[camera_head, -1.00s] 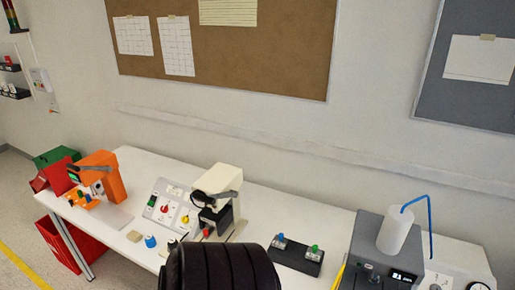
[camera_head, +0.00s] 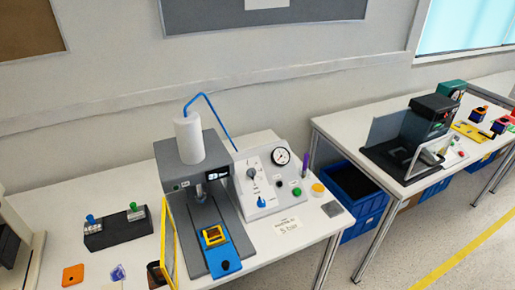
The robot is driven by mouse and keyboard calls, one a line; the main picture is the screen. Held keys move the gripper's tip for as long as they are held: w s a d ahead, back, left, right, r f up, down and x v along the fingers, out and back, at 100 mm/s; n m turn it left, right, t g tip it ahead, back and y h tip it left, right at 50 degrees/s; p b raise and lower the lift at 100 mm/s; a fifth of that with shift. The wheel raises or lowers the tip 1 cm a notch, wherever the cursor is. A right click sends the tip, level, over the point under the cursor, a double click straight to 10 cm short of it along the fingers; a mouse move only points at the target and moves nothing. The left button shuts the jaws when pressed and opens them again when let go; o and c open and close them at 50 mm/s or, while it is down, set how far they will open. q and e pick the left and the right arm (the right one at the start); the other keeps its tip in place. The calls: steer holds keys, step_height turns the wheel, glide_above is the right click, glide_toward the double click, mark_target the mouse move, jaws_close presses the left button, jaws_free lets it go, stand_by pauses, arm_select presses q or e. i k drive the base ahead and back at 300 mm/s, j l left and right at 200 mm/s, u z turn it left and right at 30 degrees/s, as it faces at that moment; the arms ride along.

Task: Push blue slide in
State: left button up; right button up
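The blue slide (camera_head: 223,261) sticks out toward the front at the base of a grey machine (camera_head: 188,166) on the white table. A yellow square frame (camera_head: 213,236) with a dark opening sits on the slide, in front of and below the machine's head. The slide's front end lies near the table's front edge. Neither of my grippers is in view.
A white control panel (camera_head: 262,188) with a gauge and knobs stands right of the machine. A yellow upright panel (camera_head: 169,245) stands close on its left. A black switch box (camera_head: 118,229) is farther left. Another table with a dark machine (camera_head: 414,140) stands at the right.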

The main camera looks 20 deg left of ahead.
mark_target(222, 259)
steer(key=u, duration=1.1)
